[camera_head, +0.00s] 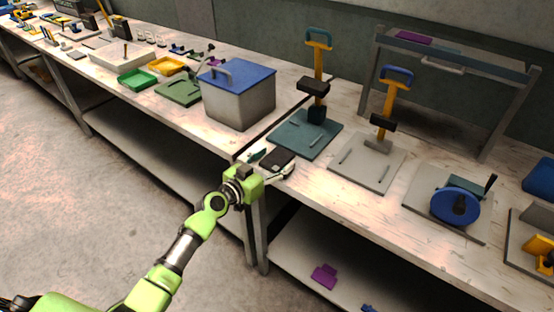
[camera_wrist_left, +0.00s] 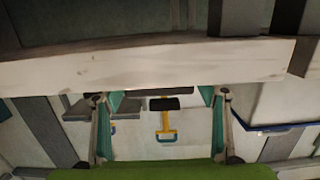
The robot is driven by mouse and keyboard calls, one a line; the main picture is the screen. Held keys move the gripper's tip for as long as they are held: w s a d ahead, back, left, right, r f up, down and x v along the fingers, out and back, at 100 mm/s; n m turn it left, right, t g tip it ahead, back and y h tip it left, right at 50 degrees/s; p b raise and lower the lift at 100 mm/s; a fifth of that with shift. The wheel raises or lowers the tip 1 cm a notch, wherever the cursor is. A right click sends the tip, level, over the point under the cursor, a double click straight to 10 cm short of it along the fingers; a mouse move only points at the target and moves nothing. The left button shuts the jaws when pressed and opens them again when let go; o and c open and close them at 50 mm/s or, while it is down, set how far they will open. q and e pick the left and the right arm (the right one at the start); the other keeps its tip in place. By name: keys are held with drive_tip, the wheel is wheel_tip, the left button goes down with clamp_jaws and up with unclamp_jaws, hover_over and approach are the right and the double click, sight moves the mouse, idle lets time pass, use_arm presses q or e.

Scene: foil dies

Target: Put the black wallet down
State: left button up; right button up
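The black wallet (camera_head: 278,160) lies flat at the front edge of the worktable, between the fingers of my left gripper (camera_head: 271,163). In the left wrist view the wallet (camera_wrist_left: 157,92) is a thin dark strip seen edge-on, level with the tabletop as far as I can tell. The left gripper's fingers (camera_wrist_left: 158,95) stand wide apart, one on each side of it. Whether they touch its sides is unclear. Any small gap under the wallet cannot be made out. My right gripper is in neither view.
Behind the wallet stand a press on a teal base (camera_head: 302,140) and another on a grey base (camera_head: 362,170). A grey box with a blue lid (camera_head: 240,105) is to the left. A blue wheel device (camera_head: 455,205) is to the right. Bare tabletop shows around (camera_head: 310,175).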

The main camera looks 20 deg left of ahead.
sight(274, 160)
use_arm(q)
drive_tip(key=c, duration=1)
drive_tip(key=shift+c, duration=0.2)
drive_tip(key=shift+r, duration=0.5)
wheel_tip(274, 160, up, 2)
drive_tip(key=shift+r+p, duration=0.15)
drive_tip(key=shift+p, duration=0.2)
drive_tip(key=s+r, duration=0.2)
drive_tip(key=s+d+r+p, duration=0.1)
drive_tip(key=s+r, duration=0.1)
drive_tip(key=r, duration=0.1)
drive_tip(key=shift+d+p, duration=0.1)
drive_tip(key=shift+p, duration=0.2)
drive_tip(key=s+r+m+h, duration=0.1)
drive_tip(key=s+r, duration=0.2)
drive_tip(key=s, duration=0.8)
drive_tip(key=s+r+g+h, duration=0.1)
drive_tip(key=s+r, duration=0.2)
drive_tip(key=s, duration=0.9)
drive_tip(key=shift+s+r+m+b, duration=0.2)
drive_tip(key=shift+m+b, duration=0.15)
drive_tip(key=shift+m, duration=0.05)
